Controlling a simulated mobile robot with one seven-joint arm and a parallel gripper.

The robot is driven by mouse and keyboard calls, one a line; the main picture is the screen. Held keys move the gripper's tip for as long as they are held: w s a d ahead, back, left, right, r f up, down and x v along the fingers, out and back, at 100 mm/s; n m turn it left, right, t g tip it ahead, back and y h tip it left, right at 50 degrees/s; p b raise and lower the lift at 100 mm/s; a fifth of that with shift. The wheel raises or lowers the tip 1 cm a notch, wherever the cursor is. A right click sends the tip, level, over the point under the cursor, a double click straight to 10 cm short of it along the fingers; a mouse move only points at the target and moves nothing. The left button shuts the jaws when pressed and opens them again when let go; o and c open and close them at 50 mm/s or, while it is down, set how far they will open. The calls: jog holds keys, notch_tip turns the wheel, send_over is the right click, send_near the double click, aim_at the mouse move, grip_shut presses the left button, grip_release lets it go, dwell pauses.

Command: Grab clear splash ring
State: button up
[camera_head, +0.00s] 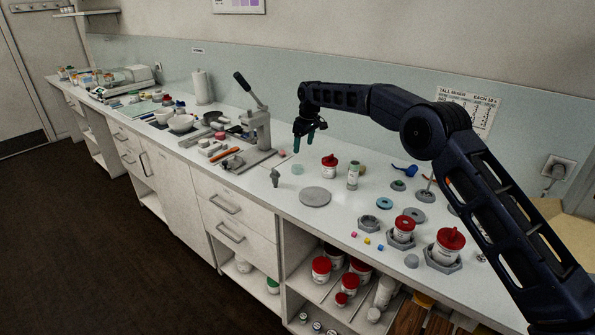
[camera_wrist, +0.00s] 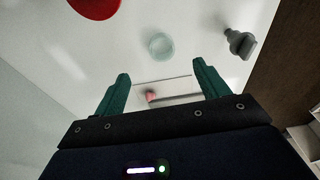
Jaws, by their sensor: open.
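The clear splash ring (camera_head: 298,169) looks like a small pale green, see-through ring lying flat on the white counter. In the wrist view the clear ring (camera_wrist: 161,46) shows beyond the fingertips, a little above the gap between them. My gripper (camera_head: 310,138) points down above the counter, over the area just behind the ring. It also shows in the wrist view (camera_wrist: 160,82) with two green fingers spread apart and nothing between them. The ring is apart from the fingers and in plain sight.
A red-lidded jar (camera_head: 329,168) stands to the ring's right, and a small grey fitting (camera_head: 275,177) to its left front. A grey disc (camera_head: 315,196) lies in front. A lever press (camera_head: 257,122) stands to the left. Several jars and rings crowd the counter's right.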

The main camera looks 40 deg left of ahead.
jog(key=f, duration=0.1)
send_over(298, 165)
jog(key=s+d, duration=0.2)
jog(key=f, duration=0.5)
jog(key=shift+s+d+f, duration=0.2)
jog(key=shift+f, duration=0.05)
jog(key=shift+w+a+f, duration=0.1)
jog(key=shift+a+f, duration=0.1)
jog(key=shift+f, duration=0.65)
jog(key=shift+w+a+f, duration=0.15)
jog(key=shift+f, duration=0.65)
jog(key=shift+w+a+f, duration=0.1)
jog(key=shift+a+f, duration=0.1)
jog(key=shift+f, duration=0.65)
jog(key=shift+c, duration=0.4)
jog(key=c, duration=1)
